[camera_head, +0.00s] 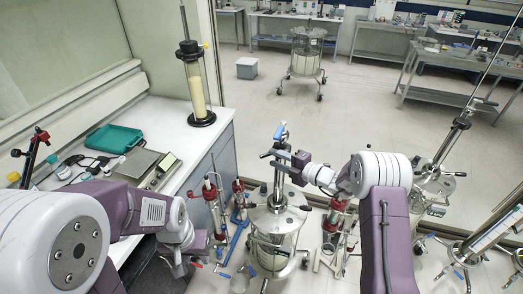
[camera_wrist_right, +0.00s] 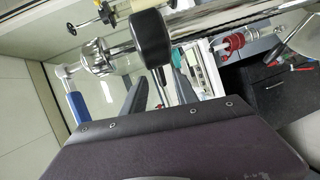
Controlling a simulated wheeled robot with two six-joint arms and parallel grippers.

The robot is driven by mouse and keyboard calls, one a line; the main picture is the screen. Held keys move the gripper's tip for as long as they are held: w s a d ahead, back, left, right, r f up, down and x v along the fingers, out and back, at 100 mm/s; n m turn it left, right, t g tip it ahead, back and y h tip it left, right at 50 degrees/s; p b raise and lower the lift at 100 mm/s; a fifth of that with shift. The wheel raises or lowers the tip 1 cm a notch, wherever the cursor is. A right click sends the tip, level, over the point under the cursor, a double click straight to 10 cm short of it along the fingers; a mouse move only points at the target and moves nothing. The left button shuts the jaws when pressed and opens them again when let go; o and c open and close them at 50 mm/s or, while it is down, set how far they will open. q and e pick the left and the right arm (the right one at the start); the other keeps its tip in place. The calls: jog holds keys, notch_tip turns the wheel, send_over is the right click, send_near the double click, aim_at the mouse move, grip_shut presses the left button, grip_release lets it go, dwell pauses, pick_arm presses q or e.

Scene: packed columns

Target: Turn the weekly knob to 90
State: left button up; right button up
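No label for the weekly knob can be read. A wheeled steel column vessel (camera_head: 275,240) stands in the middle of the head view, with a blue handle (camera_head: 280,130) on its upright rod. The right wrist view shows a black rounded knob (camera_wrist_right: 152,38) on a metal rod and a blue handle (camera_wrist_right: 77,106). My right gripper (camera_head: 279,160) is beside the upright rod, below the blue handle. Its fingers (camera_wrist_right: 158,92) look apart, with the knob beyond them; contact cannot be told. My left gripper (camera_head: 182,264) hangs low, left of the vessel; its finger gap is unclear.
A bench (camera_head: 222,122) at left holds a tall packed column (camera_head: 195,85), a green tray (camera_head: 114,138) and a scale (camera_head: 140,164). Small red-clamped columns (camera_head: 212,196) stand close left of the vessel. More steel columns (camera_head: 440,165) stand at right. The floor behind is mostly clear.

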aim_at(266, 154)
jog(key=p+x, duration=0.2)
jog(key=x, duration=0.5)
jog(key=shift+d+r, duration=0.1)
jog(key=shift+w+a, duration=0.15)
jog(key=shift+a, duration=0.1)
jog(key=shift+w, duration=0.1)
grip_shut()
jog(key=shift+f, duration=0.25)
dwell(0.5)
